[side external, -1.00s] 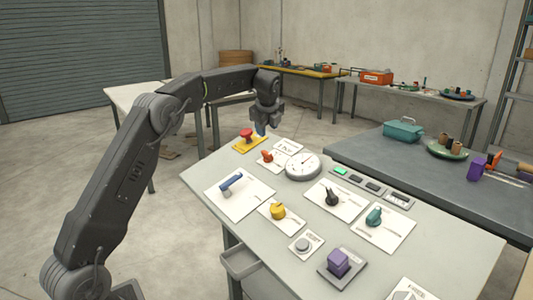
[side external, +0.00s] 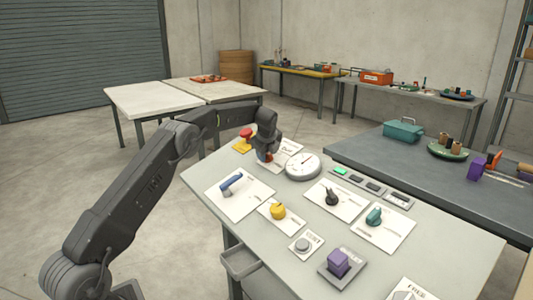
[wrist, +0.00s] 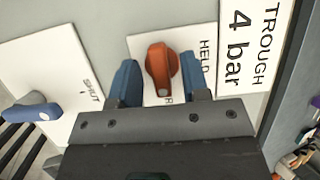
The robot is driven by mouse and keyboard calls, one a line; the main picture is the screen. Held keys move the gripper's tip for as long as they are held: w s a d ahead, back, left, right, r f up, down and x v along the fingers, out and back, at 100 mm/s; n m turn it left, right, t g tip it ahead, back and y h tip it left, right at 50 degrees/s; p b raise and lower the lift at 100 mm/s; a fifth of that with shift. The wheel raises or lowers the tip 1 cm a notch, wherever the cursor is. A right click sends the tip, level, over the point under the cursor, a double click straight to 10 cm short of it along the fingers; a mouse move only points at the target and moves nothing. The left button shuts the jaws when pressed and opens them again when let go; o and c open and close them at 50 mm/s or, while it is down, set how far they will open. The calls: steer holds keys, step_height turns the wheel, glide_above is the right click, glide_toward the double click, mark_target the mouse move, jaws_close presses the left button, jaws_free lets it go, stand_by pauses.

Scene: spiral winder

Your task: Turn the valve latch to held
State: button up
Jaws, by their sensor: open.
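An orange-red rotary knob (wrist: 161,62) sits on a white plate (wrist: 140,44) lettered HELD in the wrist view. A second word on the plate is mostly hidden by my gripper. My gripper (wrist: 159,78) is open, with one blue fingertip on each side of the knob and a visible gap on both sides. In the side view, my gripper (side external: 266,155) points down over the knob's plate at the far left part of the table and covers most of the knob.
A blue lever (wrist: 32,112) on a SHUT plate lies to the left in the wrist view. A card reading TROUGH 4 bar (wrist: 245,40) is close on the right. In the side view, a round gauge (side external: 303,166) and a red button on yellow (side external: 245,137) stand near my gripper.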

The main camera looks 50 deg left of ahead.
steer(key=shift+c, duration=0.4)
jaws_close()
steer(key=shift+w+n+g, duration=0.1)
steer(key=shift+n+g, duration=0.7)
steer(key=shift+n, duration=1.3)
steer(key=shift+h, duration=0.3)
steer(key=shift+o, duration=0.4)
jaws_free()
steer(key=shift+r, duration=0.15)
steer(key=v, duration=1.2)
